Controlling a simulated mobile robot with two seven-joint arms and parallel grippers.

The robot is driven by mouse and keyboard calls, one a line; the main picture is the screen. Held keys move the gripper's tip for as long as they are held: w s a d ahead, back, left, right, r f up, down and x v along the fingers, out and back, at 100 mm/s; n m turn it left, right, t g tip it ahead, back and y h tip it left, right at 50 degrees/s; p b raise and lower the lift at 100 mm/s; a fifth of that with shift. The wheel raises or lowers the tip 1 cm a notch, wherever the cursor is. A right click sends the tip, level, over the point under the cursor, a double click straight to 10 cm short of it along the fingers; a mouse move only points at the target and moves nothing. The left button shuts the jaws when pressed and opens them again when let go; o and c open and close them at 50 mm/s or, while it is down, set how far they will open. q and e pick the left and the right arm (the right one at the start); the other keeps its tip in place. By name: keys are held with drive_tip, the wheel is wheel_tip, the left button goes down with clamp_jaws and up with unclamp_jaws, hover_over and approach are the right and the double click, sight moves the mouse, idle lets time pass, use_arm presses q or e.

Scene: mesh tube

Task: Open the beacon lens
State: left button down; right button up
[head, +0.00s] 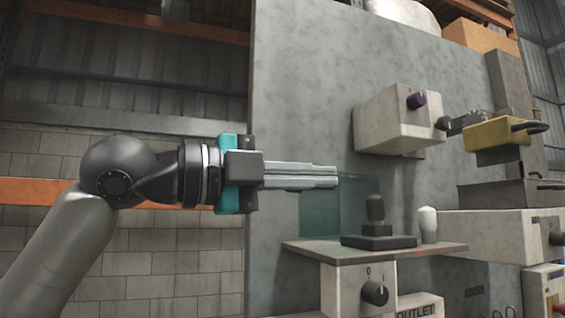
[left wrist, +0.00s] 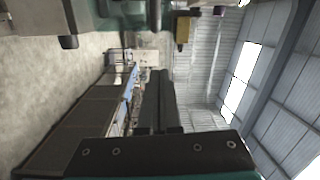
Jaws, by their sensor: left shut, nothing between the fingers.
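The beacon lens (head: 322,212) looks like a teal see-through box or panel above a grey shelf (head: 300,248) in the head view. A dark beacon-like knob (head: 376,209) on a black base (head: 380,242) stands at its right side; I cannot tell whether the lens encloses it. My left gripper (head: 335,176) comes in level from the left, shut and empty. Its fingertips overlap the top edge of the lens in the picture; contact is unclear. The shut fingers also show in the left wrist view (left wrist: 158,100). My right gripper is out of view.
A white-topped post (head: 428,225) stands right of the beacon. Below the shelf is a box with a black rotary knob (head: 375,293). A box with a purple knob (head: 416,101) and a yellow block (head: 497,134) are at upper right. A grey panel (head: 300,90) stands behind.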

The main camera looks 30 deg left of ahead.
sight(330, 207)
use_arm(q)
drive_tip(key=w+a, duration=0.2)
drive_tip(key=w, duration=0.1)
drive_tip(key=shift+w+a+f, duration=0.15)
drive_tip(key=shift+f, duration=0.05)
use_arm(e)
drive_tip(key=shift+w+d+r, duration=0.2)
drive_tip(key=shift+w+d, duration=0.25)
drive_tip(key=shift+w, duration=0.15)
